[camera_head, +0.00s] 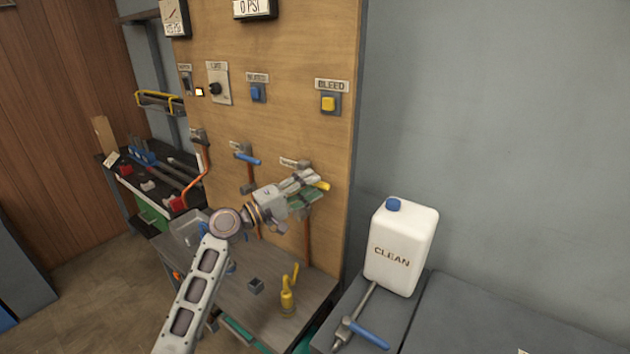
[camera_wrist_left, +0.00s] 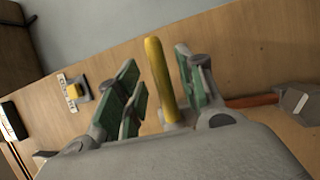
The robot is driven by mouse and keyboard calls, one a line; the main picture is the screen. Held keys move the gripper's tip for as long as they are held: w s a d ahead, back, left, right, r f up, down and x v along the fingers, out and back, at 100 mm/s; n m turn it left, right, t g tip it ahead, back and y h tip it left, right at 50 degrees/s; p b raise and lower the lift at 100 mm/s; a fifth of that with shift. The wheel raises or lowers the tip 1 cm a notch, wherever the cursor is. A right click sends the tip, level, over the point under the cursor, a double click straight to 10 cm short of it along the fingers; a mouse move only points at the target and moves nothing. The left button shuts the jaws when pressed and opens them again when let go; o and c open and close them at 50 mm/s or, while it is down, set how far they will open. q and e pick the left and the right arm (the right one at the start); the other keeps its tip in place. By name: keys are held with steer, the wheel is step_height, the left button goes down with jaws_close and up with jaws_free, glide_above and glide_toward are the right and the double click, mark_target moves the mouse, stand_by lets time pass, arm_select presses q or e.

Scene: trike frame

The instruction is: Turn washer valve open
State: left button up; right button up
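A valve with a yellow lever (camera_head: 322,185) sits on the wooden panel, its label partly covered and unreadable. My left gripper (camera_head: 308,189) is at this lever. In the left wrist view the yellow lever (camera_wrist_left: 159,80) stands between the green-padded fingers of the left gripper (camera_wrist_left: 158,82). The fingers are apart, with a clear gap on the left side and a narrower one on the right. My right gripper is out of view.
A yellow button (camera_head: 329,103) marked BLEED and a blue button (camera_head: 258,92) are above. A white CLEAN jug (camera_head: 402,247) and a blue-handled tool (camera_head: 367,333) are on the right bench.

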arm_select(q)
steer(key=shift+x, duration=1.1)
jaws_close()
